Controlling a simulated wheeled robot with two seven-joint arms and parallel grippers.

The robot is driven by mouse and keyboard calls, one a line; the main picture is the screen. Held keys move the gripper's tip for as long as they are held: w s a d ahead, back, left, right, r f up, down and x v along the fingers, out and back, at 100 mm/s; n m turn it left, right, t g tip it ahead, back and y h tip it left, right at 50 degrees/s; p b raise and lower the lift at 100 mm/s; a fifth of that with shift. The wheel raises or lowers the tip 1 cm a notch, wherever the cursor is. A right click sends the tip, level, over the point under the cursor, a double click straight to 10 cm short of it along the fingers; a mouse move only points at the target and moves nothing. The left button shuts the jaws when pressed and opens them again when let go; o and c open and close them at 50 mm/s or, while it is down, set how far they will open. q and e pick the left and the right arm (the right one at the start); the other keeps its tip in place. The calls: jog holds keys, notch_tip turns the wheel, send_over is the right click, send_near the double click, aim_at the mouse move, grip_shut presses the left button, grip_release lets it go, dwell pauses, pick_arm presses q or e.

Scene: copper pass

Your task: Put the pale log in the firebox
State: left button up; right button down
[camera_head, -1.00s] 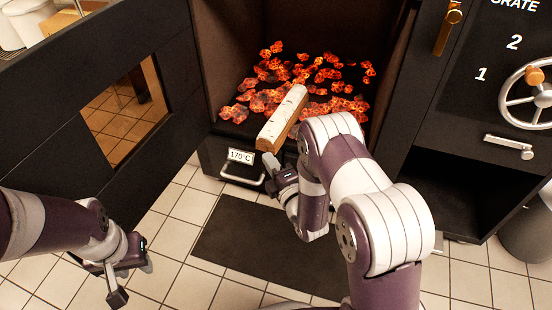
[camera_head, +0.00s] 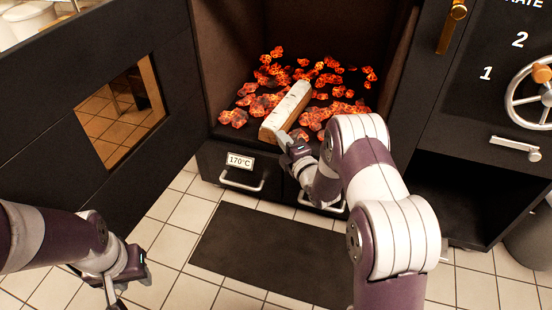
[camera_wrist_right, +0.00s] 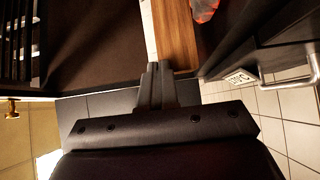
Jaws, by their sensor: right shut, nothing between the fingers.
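The pale log (camera_head: 290,105), white-barked on top with a brown cut side, lies on the floor of the open firebox (camera_head: 226,85) among glowing coals. Its near end is close to the front edge. My right gripper (camera_head: 284,138) is shut and empty, its fingertips at the log's near end; whether they touch it is hard to tell. In the right wrist view the shut fingers (camera_wrist_right: 156,80) point at the log's brown side (camera_wrist_right: 175,35). My left gripper (camera_head: 113,290) hangs low at the left, away from the log, its fingers partly cut off by the picture's bottom edge.
Glowing coals (camera_head: 335,77) lie around the log. The black firebox door (camera_head: 60,120) with a window stands open at left. A drawer with a 170°C label (camera_head: 240,161) sits below the opening. A handwheel (camera_head: 535,95) is at right. A dark mat (camera_head: 260,250) lies on the tiles.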

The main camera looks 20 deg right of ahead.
aim_at(283, 125)
jog(key=w+d, duration=0.2)
jog(key=w, duration=0.1)
jog(key=shift+w+d+f+b, duration=0.1)
jog(key=shift+d+b, duration=0.05)
jog(key=shift+b, duration=0.25)
jog(key=shift+w+d, duration=0.1)
jog(key=shift+w, duration=0.1)
dwell(0.6)
